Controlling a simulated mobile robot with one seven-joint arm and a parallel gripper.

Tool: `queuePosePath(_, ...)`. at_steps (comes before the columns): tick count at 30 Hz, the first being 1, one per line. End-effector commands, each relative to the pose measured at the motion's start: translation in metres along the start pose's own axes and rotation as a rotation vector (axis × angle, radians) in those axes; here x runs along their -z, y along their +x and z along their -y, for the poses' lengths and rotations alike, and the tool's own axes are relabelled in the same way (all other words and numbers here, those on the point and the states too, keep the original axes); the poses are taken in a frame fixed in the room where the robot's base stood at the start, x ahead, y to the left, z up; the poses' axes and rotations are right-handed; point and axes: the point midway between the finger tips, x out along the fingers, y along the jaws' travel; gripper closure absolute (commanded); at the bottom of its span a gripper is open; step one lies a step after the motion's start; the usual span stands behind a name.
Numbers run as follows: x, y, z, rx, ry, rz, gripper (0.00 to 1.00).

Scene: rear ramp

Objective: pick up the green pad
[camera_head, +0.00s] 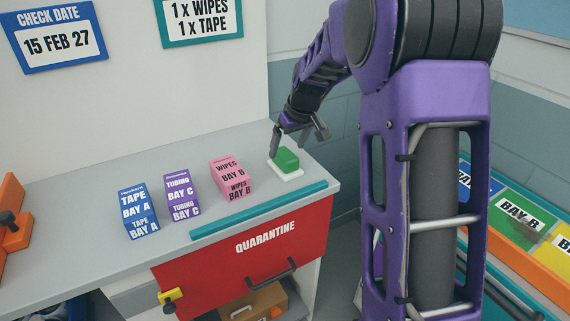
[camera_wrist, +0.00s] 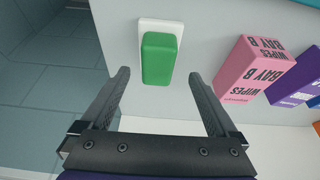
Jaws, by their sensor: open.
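The green pad (camera_head: 286,159) is a small green block on a white base (camera_head: 288,174) near the right end of the grey counter. In the wrist view the green pad (camera_wrist: 159,59) lies ahead of the fingertips, roughly centred between them, with the white base (camera_wrist: 160,24) showing beyond and beside it. My gripper (camera_head: 297,134) is just above and behind the pad in the head view. In the wrist view my gripper (camera_wrist: 162,76) is open and empty, its fingers wide apart either side of the pad's near end. I cannot tell whether they touch anything.
A pink wipes box (camera_head: 231,178), a purple tubing box (camera_head: 182,195) and a blue tape box (camera_head: 138,211) stand left of the pad on the counter (camera_head: 90,185). A teal strip (camera_head: 258,210) runs along the front edge above the red quarantine drawer (camera_head: 245,250).

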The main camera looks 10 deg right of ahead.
Motion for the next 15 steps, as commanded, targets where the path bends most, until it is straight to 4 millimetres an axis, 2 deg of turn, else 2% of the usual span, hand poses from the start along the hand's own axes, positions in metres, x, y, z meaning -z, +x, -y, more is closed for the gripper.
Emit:
queuePosePath(5,0.001,0.011,0.0,0.0,0.0,0.001,0.05)
queuePosePath(15,0.009,0.055,-0.004,-0.001,0.0,0.001,0.05)
